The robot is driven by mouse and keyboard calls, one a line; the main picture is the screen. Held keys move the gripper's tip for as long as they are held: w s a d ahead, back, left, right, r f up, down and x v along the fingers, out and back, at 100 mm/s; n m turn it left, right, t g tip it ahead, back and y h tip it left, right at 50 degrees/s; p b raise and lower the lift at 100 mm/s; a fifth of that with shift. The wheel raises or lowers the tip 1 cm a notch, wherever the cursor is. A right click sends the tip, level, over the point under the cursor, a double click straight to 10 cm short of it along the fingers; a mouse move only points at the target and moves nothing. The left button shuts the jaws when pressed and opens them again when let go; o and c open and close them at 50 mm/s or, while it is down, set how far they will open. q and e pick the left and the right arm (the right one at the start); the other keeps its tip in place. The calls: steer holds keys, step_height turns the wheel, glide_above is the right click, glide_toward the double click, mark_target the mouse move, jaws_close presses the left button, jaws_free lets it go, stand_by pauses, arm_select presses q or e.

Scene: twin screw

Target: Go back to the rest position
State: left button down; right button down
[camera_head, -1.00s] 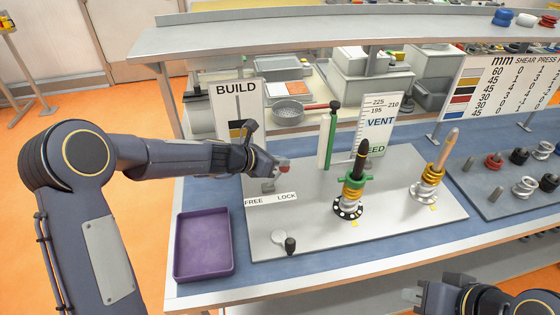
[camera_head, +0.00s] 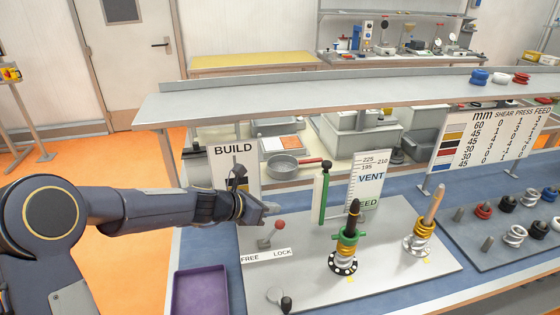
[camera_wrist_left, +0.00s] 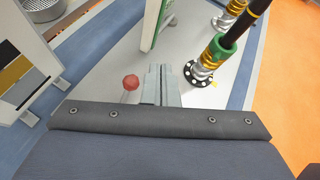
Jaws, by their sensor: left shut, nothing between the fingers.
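My left gripper (camera_head: 268,208) is shut and empty, just above and left of the red-knobbed lever (camera_head: 280,225) at the FREE/LOCK label (camera_head: 266,256). In the left wrist view its closed fingers (camera_wrist_left: 161,84) sit beside the red knob (camera_wrist_left: 131,82), apart from it in that picture. The dark-tipped screw stack (camera_head: 347,238) with a green collar stands upright on the grey plate (camera_head: 395,275). A second stack (camera_head: 423,235) with a pale tip and yellow rings stands to its right. My right gripper is out of view.
A purple tray (camera_head: 201,292) lies front left. The BUILD sign (camera_head: 234,165) and the VENT/FEED gauge (camera_head: 367,180) stand behind the plate. A rack of rings and pegs (camera_head: 500,235) is at right. A raised shelf (camera_head: 350,95) spans the back.

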arm_select(q)
steer(key=s+a+r+m+y+b, duration=0.1)
steer(key=s+a+r+m, duration=0.15)
steer(key=s+m, duration=0.3)
steer(key=s+a+r+m+g+b, duration=0.1)
steer(key=s+a+m, duration=0.25)
steer(key=s, duration=0.35)
steer(key=s+a+r+m+y+b, duration=0.1)
steer(key=s+a+r+m, duration=0.1)
steer(key=s+m, duration=0.35)
steer(key=s+a+f+m+y, duration=0.1)
steer(key=s+a+f+m, duration=0.2)
steer(key=s+m, duration=0.2)
steer(key=s+a+f+m+y+b, duration=0.1)
steer(key=s+m, duration=0.5)
steer(key=s, duration=0.6)
step_height(320, 180, down, 3)
steer(key=shift+a+f+g+y, duration=0.1)
steer(key=shift+a+g+y, duration=0.3)
steer(key=shift+a+y, duration=0.55)
steer(key=shift+s+a, duration=0.1)
